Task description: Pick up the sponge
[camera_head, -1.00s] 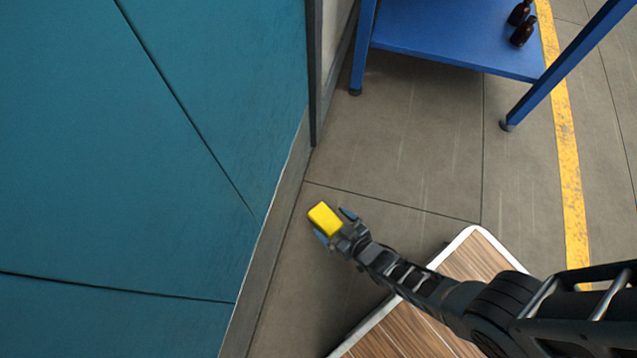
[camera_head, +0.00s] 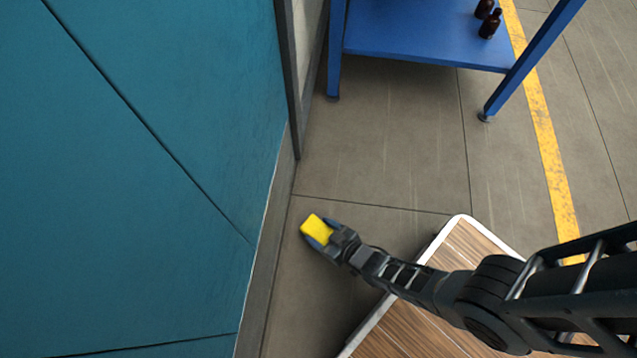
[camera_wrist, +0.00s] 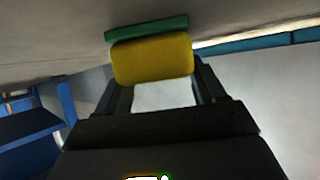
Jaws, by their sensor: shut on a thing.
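The sponge is a small yellow block (camera_head: 315,230) near the foot of the teal wall in the head view. In the wrist view it (camera_wrist: 153,60) fills the space between the fingertips, with a green layer (camera_wrist: 147,28) on its far side. My gripper (camera_head: 323,233) is shut on the sponge, with the fingers at its two sides. The fingers hide part of the sponge in the head view. I cannot tell whether the sponge touches the floor.
A teal wall (camera_head: 150,170) stands close on the left. A wood-planked surface with a pale rim (camera_head: 437,243) lies under my arm. A blue shelf (camera_head: 425,35) with dark bottles (camera_head: 490,24) stands at the back. Grey floor (camera_head: 390,140) between them is clear.

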